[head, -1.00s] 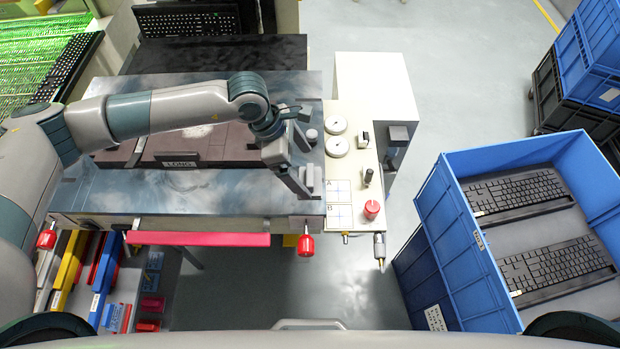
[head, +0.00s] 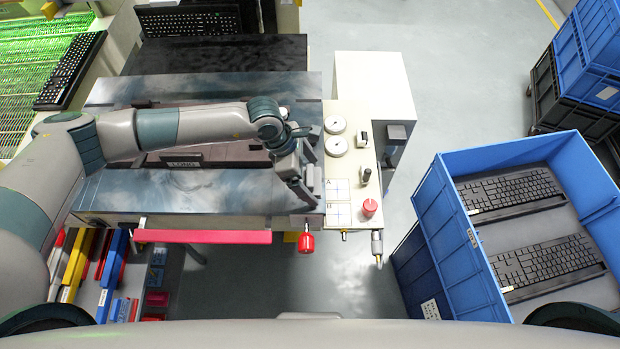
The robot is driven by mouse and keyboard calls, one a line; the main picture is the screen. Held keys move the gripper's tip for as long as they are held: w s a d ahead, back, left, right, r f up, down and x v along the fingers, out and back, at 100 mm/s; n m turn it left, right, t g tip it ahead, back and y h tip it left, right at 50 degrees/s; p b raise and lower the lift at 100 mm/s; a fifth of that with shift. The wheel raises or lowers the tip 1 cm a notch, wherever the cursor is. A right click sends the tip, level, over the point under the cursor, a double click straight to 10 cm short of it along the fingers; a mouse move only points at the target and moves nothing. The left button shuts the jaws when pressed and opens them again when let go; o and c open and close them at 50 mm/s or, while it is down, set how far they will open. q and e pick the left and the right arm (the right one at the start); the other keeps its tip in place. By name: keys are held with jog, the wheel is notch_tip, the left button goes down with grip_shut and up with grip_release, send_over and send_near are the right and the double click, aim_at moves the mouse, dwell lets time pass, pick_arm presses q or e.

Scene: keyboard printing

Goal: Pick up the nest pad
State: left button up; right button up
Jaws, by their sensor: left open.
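A dark brown flat piece, which looks like the nest pad (head: 235,152), lies in the middle of the machine bed, with a tag (head: 182,161) that appears to read "LONG" at its front edge. My left arm crosses over it and hides much of it. My left gripper (head: 306,190) is open and empty. It is to the right of the pad, over the right end of the machine bed beside the cream control panel, with its fingers pointing down and toward the front. I cannot tell its exact height above the bed. My right gripper is out of view.
The control panel (head: 340,180) has gauges and a red knob (head: 369,208). A red-capped knob (head: 306,243) sits at the bed's front corner. A blue crate (head: 455,260) with black keyboards stands at right. A keyboard (head: 188,20) lies at the back. Open floor shows in front.

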aim_at(310, 174)
pick_arm(q)
jog(key=shift+c, duration=0.3)
jog(key=c, duration=1.1)
jog(key=shift+r, duration=0.15)
jog(key=shift+r+b, duration=0.5)
jog(key=shift+b, duration=0.1)
notch_tip(310, 174, up, 2)
jog(key=shift+r+b, duration=0.1)
jog(key=shift+b, duration=0.75)
jog(key=s+d+r+b, duration=0.3)
jog(key=s+r+b, duration=0.2)
jog(key=s, duration=0.6)
notch_tip(310, 174, up, 3)
jog(key=shift+s+f, duration=0.15)
jog(key=shift+f, duration=0.05)
